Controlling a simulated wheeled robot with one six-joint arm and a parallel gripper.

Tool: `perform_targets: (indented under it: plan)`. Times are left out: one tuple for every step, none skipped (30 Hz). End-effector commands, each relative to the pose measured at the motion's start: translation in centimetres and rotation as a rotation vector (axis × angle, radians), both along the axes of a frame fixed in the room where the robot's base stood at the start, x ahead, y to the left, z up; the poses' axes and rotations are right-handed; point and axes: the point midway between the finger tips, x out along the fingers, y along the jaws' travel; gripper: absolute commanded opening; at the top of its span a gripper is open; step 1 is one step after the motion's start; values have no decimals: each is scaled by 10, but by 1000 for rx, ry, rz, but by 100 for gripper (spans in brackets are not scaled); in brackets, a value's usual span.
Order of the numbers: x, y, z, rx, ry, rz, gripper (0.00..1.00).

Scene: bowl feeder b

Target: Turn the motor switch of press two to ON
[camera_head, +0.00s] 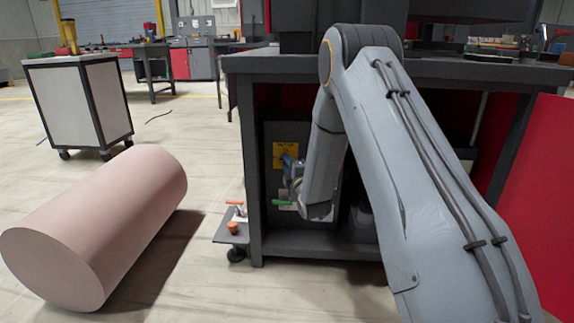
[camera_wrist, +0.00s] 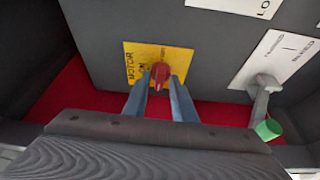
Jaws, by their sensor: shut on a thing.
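The motor switch is a red knob (camera_wrist: 160,72) on a yellow plate (camera_wrist: 182,58) marked MOTOR, on the dark panel. The yellow plate also shows in the head view (camera_head: 280,153), inside the press frame below the tabletop. In the wrist view my gripper (camera_wrist: 161,84) has one finger on each side of the knob and is shut on it. The knob's position against the small plate marks cannot be read clearly. In the head view my gripper (camera_head: 291,168) is at the plate, and my arm hides much of the panel.
A lever with a green grip (camera_wrist: 267,129) and a white label plate (camera_wrist: 276,62) sit right of the switch; the green grip also shows in the head view (camera_head: 294,203). A small shelf with orange handles (camera_head: 233,228) stands left of the press frame. A large pink cylinder (camera_head: 95,225) lies on the floor.

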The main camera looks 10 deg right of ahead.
Motion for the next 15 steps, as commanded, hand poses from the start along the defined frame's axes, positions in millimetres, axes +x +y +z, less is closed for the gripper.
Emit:
perform_targets:
  plan:
    - [0, 0, 0, 18, -6, 0, 2]
    - [0, 0, -1, 32, -10, 0, 2]
    - [0, 0, -1, 53, -16, 0, 2]
    - [0, 0, -1, 71, -22, 0, 2]
    - [0, 0, -2, 90, -28, 0, 2]
    - [0, 0, -2, 118, -38, 0, 2]
    - [0, 1, -2, 140, -44, 0, 2]
    - [0, 1, -2, 165, -52, 1, 2]
    - [0, 1, -3, 199, -64, 0, 2]
    - [0, 1, -3, 224, -71, 0, 2]
    - [0, 1, -4, 250, -81, -1, 2]
    - [0, 1, -4, 286, -92, 0, 2]
    - [0, 1, -4, 314, -102, 0, 2]
    - [0, 1, -5, 342, -109, 0, 2]
    - [0, 1, -4, 378, -122, 0, 2]
